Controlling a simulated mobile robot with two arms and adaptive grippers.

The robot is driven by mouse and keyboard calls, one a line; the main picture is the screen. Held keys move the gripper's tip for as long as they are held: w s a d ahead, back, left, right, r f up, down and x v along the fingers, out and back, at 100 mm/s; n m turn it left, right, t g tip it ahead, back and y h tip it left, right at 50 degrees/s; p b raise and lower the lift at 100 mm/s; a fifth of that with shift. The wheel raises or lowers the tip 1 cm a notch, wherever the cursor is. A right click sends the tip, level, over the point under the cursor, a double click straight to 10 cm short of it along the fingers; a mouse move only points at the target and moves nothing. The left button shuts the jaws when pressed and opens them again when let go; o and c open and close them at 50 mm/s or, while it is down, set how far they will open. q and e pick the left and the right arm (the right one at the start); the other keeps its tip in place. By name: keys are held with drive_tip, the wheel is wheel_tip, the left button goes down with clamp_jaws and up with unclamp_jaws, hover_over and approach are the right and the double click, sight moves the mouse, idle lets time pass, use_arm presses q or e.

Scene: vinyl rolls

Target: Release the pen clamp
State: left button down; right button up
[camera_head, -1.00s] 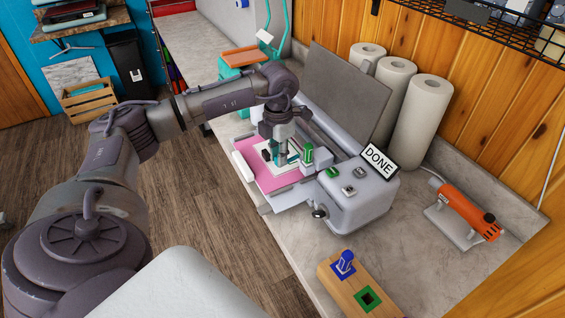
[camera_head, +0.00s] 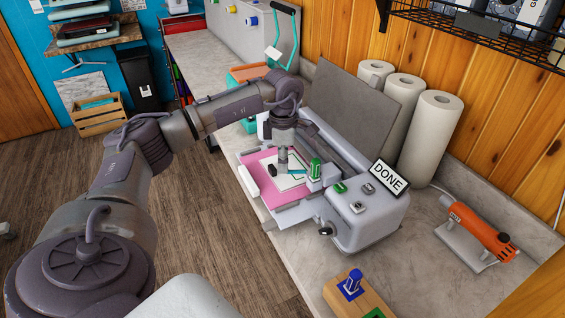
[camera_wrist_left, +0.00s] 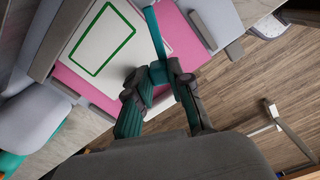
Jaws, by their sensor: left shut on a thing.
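The cutting machine (camera_head: 368,222) stands on the counter with its lid up. A green pen (camera_head: 315,168) stands upright in a pale carriage block. The clamp itself is too small to make out. A white sheet (camera_head: 289,180) lies on the pink mat (camera_head: 263,187); in the wrist view the sheet (camera_wrist_left: 86,60) bears a green rectangle outline. My left gripper (camera_head: 284,166) is over the sheet, left of the pen. In the wrist view its fingers (camera_wrist_left: 164,73) are shut on a thin teal bar (camera_wrist_left: 154,32). My right gripper is out of view.
A "DONE" sign (camera_head: 388,177) stands on the machine. Paper rolls (camera_head: 427,138) stand behind it. An orange tool (camera_head: 480,232) rests at the right. A wooden block (camera_head: 355,299) with a blue marker (camera_head: 350,282) is in front. The counter between machine and block is clear.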

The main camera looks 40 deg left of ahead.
use_arm(q)
drive_tip(key=c, duration=1)
unclamp_jaws()
drive_tip(key=shift+d, duration=0.1)
drive_tip(key=shift+c, duration=0.2)
wheel_tip(320, 180, up, 12)
